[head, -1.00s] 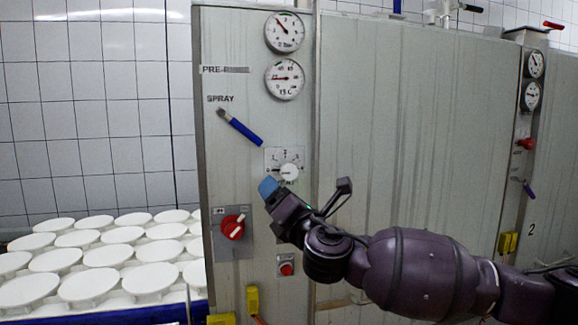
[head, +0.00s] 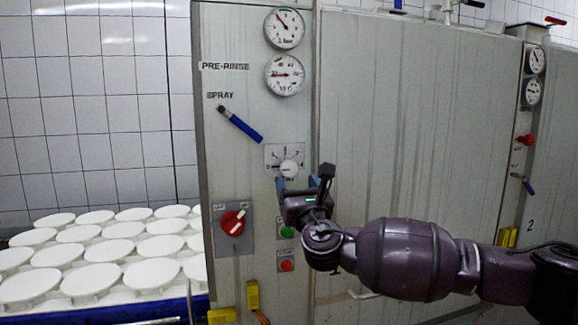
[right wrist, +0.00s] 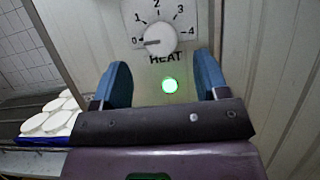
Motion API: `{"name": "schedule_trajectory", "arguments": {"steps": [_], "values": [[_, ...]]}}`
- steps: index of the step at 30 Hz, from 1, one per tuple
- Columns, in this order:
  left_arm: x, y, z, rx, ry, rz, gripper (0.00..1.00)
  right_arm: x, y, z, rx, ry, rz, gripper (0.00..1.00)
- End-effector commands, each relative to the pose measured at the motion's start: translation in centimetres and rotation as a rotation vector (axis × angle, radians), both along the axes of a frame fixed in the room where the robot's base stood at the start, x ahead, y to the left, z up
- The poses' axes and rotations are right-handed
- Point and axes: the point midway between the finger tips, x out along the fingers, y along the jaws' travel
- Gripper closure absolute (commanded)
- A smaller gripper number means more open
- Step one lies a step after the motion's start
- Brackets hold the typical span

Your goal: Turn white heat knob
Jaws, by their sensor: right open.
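The white heat knob (head: 289,168) sits on a square scale plate on the grey panel, below the two gauges. In the right wrist view the knob (right wrist: 160,40) points at about 0 on a scale from 0 to 4, with the word HEAT under it. My right gripper (head: 297,184) is just below the knob in the head view. In the right wrist view its blue fingers (right wrist: 162,82) are open and empty, and the knob shows beyond and above the gap between them. I cannot see any contact. My left gripper is not in view.
A lit green button (right wrist: 171,85) is below the knob. A red rotary switch (head: 233,223), a red button (head: 286,266) and a blue-handled spray lever (head: 240,127) are on the same panel. White moulds (head: 110,251) stand in rows at the left.

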Motion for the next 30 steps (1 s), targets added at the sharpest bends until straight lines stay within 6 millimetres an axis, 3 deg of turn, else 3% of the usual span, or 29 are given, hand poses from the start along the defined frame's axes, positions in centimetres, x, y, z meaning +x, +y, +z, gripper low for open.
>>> {"name": "schedule_trajectory", "arguments": {"steps": [9,15,30], "values": [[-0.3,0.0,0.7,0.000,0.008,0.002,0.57,4.1,1.1,1.9,0.000,0.000,-0.001,0.33],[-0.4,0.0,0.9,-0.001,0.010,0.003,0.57,5.7,1.5,2.5,0.001,-0.001,-0.001,0.33],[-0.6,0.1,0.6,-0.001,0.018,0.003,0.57,6.4,1.7,2.7,0.002,0.001,0.001,0.36]]}}
